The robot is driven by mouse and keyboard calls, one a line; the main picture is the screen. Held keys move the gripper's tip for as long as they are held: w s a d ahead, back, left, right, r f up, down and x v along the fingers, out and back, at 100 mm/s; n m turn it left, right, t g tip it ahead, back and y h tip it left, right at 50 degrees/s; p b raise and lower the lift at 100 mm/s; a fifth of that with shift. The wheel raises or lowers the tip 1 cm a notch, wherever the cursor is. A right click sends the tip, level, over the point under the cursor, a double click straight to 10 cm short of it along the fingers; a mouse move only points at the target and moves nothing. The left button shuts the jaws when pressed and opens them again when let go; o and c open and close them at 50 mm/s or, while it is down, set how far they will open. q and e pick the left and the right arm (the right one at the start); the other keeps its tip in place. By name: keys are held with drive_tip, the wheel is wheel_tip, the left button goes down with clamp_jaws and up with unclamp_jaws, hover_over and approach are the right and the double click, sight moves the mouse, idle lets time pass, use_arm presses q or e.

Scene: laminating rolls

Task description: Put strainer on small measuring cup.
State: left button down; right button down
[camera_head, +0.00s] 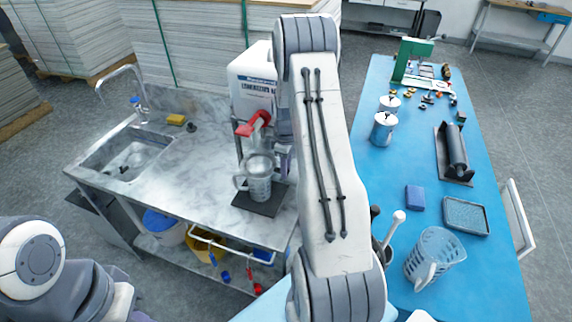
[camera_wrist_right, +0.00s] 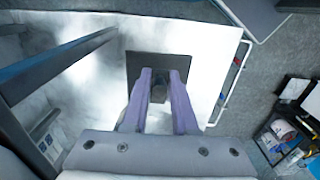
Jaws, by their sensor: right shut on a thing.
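A small metal measuring cup (camera_head: 258,186) with a side handle stands over a black mat (camera_head: 247,206) on the marble counter, under a red tap. My right arm comes down through the middle of the head view and hides most of its gripper (camera_head: 284,160), which is close to the right side of the cup. In the right wrist view, the purple fingers of this gripper (camera_wrist_right: 161,78) are closed on a small dark, round-looking thing (camera_wrist_right: 158,93) above the mat, likely the strainer; its shape is mostly hidden. My left arm shows at lower left, its gripper out of view.
A white container (camera_head: 250,80) with a red tap (camera_head: 256,122) stands behind the cup. A sink (camera_head: 127,157) is at left.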

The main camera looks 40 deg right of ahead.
drive_tip(key=shift+f, duration=0.25)
drive_tip(key=shift+f+b, duration=0.5)
drive_tip(key=c, duration=0.7)
unclamp_jaws()
drive_tip(key=shift+r, duration=0.1)
drive_tip(key=shift+r+p, duration=0.3)
wheel_tip(320, 180, up, 12)
drive_tip(key=b, duration=0.3)
drive_tip(key=shift+f+b, duration=0.2)
drive_tip(key=shift+b, duration=0.15)
drive_tip(key=shift+r, duration=0.5)
